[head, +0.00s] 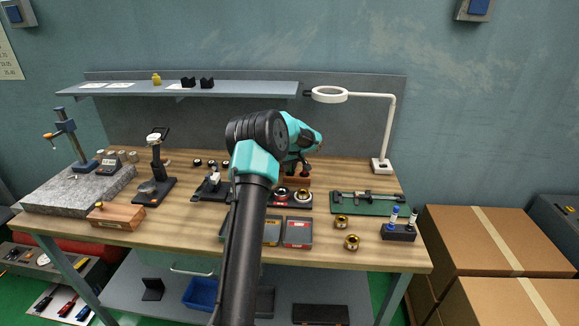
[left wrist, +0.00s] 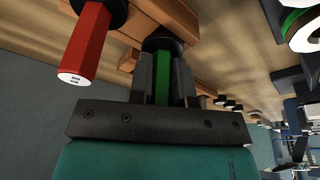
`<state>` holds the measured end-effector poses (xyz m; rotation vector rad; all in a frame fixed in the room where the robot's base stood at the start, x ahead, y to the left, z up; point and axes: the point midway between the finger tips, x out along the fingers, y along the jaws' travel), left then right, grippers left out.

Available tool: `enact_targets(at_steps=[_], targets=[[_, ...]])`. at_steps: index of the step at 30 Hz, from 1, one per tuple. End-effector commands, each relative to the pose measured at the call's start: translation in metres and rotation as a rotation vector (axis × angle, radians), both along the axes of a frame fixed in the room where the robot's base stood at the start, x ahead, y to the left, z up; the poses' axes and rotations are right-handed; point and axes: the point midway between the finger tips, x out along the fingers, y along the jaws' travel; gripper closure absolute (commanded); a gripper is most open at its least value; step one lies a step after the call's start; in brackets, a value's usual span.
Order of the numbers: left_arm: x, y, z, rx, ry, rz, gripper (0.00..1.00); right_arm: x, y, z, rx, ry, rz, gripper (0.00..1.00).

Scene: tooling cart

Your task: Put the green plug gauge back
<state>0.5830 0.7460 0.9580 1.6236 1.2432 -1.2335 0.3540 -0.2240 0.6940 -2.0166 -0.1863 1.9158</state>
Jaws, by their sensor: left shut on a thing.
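In the left wrist view my left gripper (left wrist: 163,85) is shut on the green plug gauge (left wrist: 163,72). Its green handle shows between the two dark fingers, with a black collar beyond them. The collar is right beside a wooden rack (left wrist: 186,20); I cannot tell whether the gauge is seated in it. A plug gauge with a red handle (left wrist: 84,45) stands in the rack to the left. In the head view my left gripper (head: 304,168) is over the wooden rack (head: 297,183), and my arm hides much there. My right gripper is not in view.
In front of the rack are ring gauges (head: 301,197) and grey boxes (head: 298,232). A green mat with a caliper (head: 367,203) lies to the right, near brass rings (head: 351,242) and a black holder (head: 398,232). A lamp (head: 381,165) stands behind.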

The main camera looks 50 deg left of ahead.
Motion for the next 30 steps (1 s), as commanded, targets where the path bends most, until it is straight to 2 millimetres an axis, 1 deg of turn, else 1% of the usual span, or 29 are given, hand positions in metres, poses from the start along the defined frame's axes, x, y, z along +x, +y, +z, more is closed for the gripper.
enact_targets(at_steps=[7, 8, 15, 25, 30], targets=[[0.0, 0.0, -0.006, 0.0, 0.0, 0.0, 1.0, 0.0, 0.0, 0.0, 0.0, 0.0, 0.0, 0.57], [0.0, 0.0, -0.006, 0.0, 0.0, 0.001, 0.8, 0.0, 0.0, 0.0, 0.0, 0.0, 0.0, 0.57], [0.0, 0.0, -0.006, 0.0, 0.0, 0.0, 0.57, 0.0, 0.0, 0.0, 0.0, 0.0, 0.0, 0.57], [0.0, 0.0, -0.003, 0.0, 0.0, 0.0, 0.56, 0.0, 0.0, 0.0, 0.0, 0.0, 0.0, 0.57], [0.0, -0.002, 0.011, 0.002, -0.001, -0.001, 0.56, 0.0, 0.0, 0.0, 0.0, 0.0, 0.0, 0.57]])
